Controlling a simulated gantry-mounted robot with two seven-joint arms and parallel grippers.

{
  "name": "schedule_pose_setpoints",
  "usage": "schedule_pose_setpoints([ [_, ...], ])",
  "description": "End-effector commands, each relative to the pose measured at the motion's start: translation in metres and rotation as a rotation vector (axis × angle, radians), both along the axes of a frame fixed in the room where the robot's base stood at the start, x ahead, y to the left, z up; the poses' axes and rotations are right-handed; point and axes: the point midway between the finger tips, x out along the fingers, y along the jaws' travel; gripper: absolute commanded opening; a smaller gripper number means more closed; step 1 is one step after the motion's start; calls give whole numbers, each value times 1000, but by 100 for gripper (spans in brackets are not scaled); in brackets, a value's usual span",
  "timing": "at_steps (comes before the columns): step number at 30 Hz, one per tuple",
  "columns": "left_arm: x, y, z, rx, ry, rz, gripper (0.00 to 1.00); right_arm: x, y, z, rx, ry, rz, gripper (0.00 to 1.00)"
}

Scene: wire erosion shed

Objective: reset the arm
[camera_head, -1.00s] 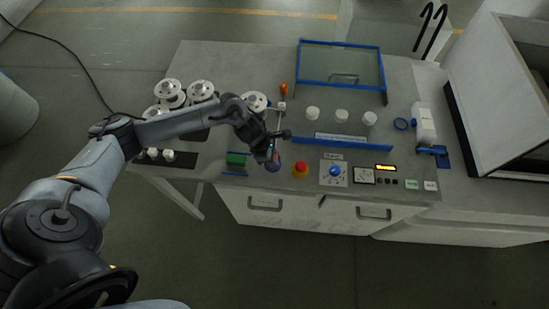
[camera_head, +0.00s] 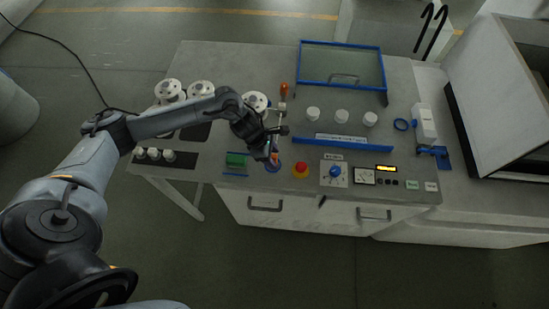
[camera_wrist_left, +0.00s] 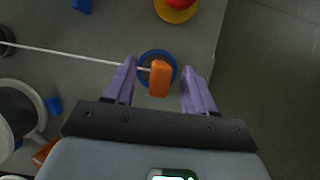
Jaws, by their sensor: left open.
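My left gripper (camera_head: 271,156) hangs over the front edge area of the grey bench, left of the red stop button. In the left wrist view its two purple fingers (camera_wrist_left: 160,82) are open, apart on either side of an orange block (camera_wrist_left: 160,79). The block touches neither finger visibly. It overlaps a blue ring (camera_wrist_left: 145,62) on the bench top; whether they are joined I cannot tell. A thin pale rod or wire (camera_wrist_left: 80,55) runs from the left edge to the block. The head view also shows the blue ring (camera_head: 273,167), partly behind the gripper. My right gripper is not in view.
The red stop button (camera_head: 301,169) on yellow stands close right of the gripper, with a blue knob (camera_head: 336,172) beyond. White spools (camera_head: 201,89) stand at the left. White cups (camera_head: 341,116) stand before a blue-framed glass cover (camera_head: 341,66).

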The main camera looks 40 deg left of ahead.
Motion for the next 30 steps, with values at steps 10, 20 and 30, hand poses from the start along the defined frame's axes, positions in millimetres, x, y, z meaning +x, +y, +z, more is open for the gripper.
schedule_pose_setpoints([
  [10,-13,19,54,3,-2,-1,55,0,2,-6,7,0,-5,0],
  [20,-19,21,75,-7,-2,12,55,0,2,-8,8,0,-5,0],
  [30,-15,-108,56,-345,-11,557,55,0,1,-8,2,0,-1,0],
])
